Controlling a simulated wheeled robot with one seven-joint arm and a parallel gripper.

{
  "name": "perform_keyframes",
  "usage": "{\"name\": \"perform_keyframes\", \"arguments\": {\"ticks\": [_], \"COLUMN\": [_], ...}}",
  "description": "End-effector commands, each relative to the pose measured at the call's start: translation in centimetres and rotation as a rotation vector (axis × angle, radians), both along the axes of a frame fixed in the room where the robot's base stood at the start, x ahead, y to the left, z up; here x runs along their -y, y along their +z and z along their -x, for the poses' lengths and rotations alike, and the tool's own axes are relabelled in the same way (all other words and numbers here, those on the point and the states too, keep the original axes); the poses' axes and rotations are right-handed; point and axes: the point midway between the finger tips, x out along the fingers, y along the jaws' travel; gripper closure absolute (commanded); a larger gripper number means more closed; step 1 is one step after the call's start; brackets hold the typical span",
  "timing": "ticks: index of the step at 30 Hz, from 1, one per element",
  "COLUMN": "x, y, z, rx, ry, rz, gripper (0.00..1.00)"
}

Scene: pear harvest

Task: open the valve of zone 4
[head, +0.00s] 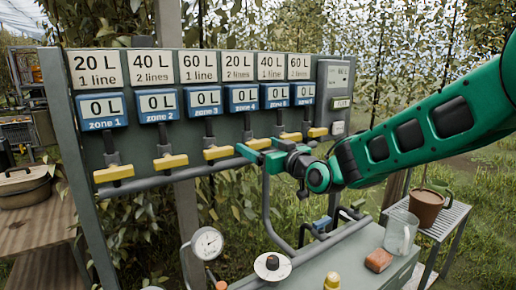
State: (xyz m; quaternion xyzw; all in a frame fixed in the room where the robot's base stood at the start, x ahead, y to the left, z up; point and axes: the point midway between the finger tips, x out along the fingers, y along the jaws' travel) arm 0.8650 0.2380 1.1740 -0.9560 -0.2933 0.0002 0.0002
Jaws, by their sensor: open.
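The zone 4 valve has a yellow handle (259,143) that lies crosswise on its dark vertical pipe, below the blue zone 4 meter (243,97) reading 0 L. A card above that meter reads 20 L, 1 line. My gripper (256,156) is open, its green fingers just below and in front of the zone 4 handle. It partly overlaps the handle's lower edge in the picture; I cannot tell whether they touch. Yellow handles of zone 3 (218,152) and zone 5 (291,136) sit close on either side, also crosswise.
Handles of zone 1 (113,173) and zone 2 (170,162) are further left. A grey pipe (150,183) runs under the valves. Below stand a pressure gauge (207,243) and a grey bench with a glass jar (401,231) and a brown block (379,260).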

Motion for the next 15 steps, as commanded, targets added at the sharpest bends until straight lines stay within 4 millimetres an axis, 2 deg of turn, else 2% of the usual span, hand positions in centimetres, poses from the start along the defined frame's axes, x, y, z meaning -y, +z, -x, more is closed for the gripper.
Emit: {"name": "perform_keyframes", "arguments": {"ticks": [6,14,15], "x": [-0.68,-0.71,-0.71], "y": [-0.02,-0.01,-0.01], "z": [-1.05,-1.08,-1.08], "rx": [0.000,-0.001,0.000], "ry": [-0.001,-0.001,-0.001], "rz": [0.000,0.001,0.000], "gripper": [0.17,0.17,0.27]}}
